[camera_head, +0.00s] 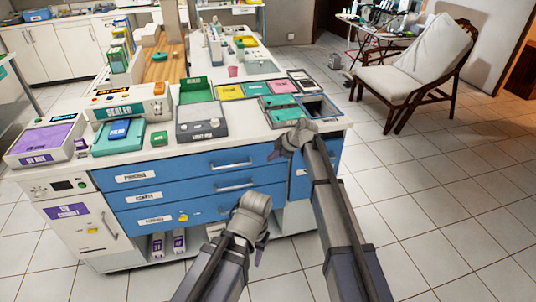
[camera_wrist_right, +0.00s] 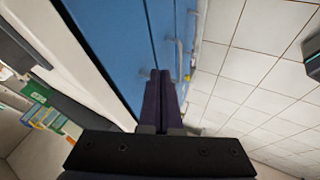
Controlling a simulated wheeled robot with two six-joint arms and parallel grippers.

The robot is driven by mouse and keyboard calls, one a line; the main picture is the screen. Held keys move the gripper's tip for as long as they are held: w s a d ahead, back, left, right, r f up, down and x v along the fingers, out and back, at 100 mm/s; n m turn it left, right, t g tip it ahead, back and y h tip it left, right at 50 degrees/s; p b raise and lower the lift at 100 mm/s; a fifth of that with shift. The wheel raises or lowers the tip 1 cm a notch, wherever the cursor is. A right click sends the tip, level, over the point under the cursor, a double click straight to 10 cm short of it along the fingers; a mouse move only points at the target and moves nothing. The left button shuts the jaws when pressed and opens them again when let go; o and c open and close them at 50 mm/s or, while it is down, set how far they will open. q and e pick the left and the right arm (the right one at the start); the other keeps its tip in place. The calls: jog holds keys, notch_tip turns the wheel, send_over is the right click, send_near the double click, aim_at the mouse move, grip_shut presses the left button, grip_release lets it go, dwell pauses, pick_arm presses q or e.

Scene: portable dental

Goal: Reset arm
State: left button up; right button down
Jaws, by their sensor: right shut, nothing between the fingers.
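My right arm reaches up in the head view to the right end of the blue-fronted counter. My right gripper (camera_head: 275,155) is there, in front of the top drawer near the counter edge. In the right wrist view its two dark fingers (camera_wrist_right: 161,74) lie side by side, shut, with nothing between them. My left gripper (camera_head: 262,250) is lower, in front of the bottom drawers, its fingers pointing down. The left fingers are small and partly hidden, so I cannot tell whether they are open.
The counter (camera_head: 270,138) carries a grey scale-like device (camera_head: 201,122), a green box (camera_head: 196,91), a blue-and-green box (camera_head: 119,136) and several coloured trays. Drawer handles (camera_head: 232,164) stick out near my grippers. A cushioned chair (camera_head: 415,75) stands at right. The tiled floor (camera_head: 440,200) before it is clear.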

jog(key=p+v, duration=0.3)
jog(key=v, duration=0.2)
jog(key=shift+d, duration=0.15)
jog(key=s+d+r+m+g+h+p, duration=0.1)
jog(key=s+m, duration=0.7)
jog(key=s, duration=1)
jog(key=s+d+r+m+g+h+p, duration=0.1)
jog(key=s+m+h+p, duration=0.4)
jog(key=s, duration=1.4)
jog(key=d+m+g+h, duration=0.1)
jog(key=m+g, duration=0.1)
jog(key=m, duration=0.1)
jog(key=shift+d+g, duration=0.25)
jog(key=shift+g, duration=0.05)
